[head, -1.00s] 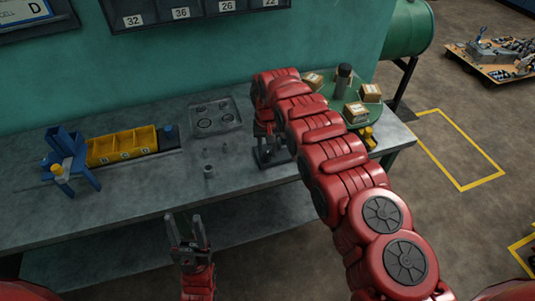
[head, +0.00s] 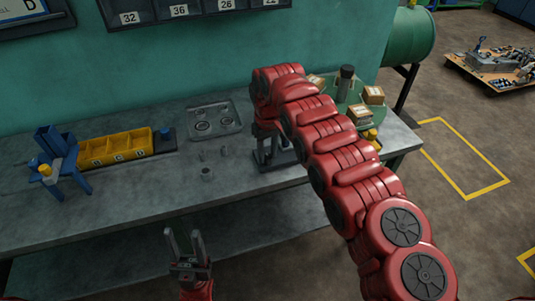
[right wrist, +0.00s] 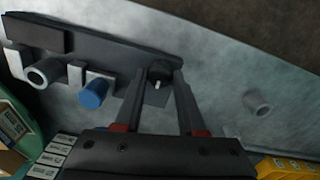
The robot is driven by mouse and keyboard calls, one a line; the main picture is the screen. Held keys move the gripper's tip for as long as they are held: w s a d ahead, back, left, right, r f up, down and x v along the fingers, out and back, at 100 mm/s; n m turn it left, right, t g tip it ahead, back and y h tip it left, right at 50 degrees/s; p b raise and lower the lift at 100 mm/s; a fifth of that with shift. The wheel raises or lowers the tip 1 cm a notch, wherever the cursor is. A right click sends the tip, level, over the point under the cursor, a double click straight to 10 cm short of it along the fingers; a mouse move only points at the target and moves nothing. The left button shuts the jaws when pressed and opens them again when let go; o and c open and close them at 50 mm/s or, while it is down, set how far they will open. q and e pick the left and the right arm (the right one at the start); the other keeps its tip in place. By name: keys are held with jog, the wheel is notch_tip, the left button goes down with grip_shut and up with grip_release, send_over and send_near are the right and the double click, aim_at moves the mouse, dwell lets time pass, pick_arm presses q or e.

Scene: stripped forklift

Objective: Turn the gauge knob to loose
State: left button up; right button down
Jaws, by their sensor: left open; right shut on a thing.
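The gauge (right wrist: 100,52) is a dark bar-shaped fixture with a grey tube and a blue cylinder on it, seen in the right wrist view. Its black knob (right wrist: 160,74) carries a small white mark and sits between the fingertips of my right gripper (right wrist: 159,84), which is shut on it. In the head view the gauge (head: 275,157) stands on the bench, and my right arm hides its top and the knob. My left gripper (head: 183,238) is open and empty in front of the bench's front edge. I cannot read the knob's setting.
On the grey bench (head: 130,205) are yellow bins (head: 118,148), a blue stand (head: 60,160), a clear tray (head: 213,120) and a few small metal parts (head: 206,174). A green round table (head: 335,98) with boxes is at the right.

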jog(key=c, duration=0.5)
grip_release()
jog(key=shift+r, duration=0.1)
jog(key=shift+w+r, duration=0.1)
jog(key=shift+r, duration=0.25)
notch_tip(320, 180, up, 8)
jog(key=shift+a+f+b, duration=0.15)
jog(key=shift+f+b, duration=0.05)
jog(key=shift+b, duration=0.5)
notch_tip(320, 180, up, 8)
jog(key=p, duration=0.7)
send_over(267, 156)
jog(key=shift+r+p, duration=0.45)
jog(key=shift+r, duration=0.05)
jog(key=shift+f, duration=0.1)
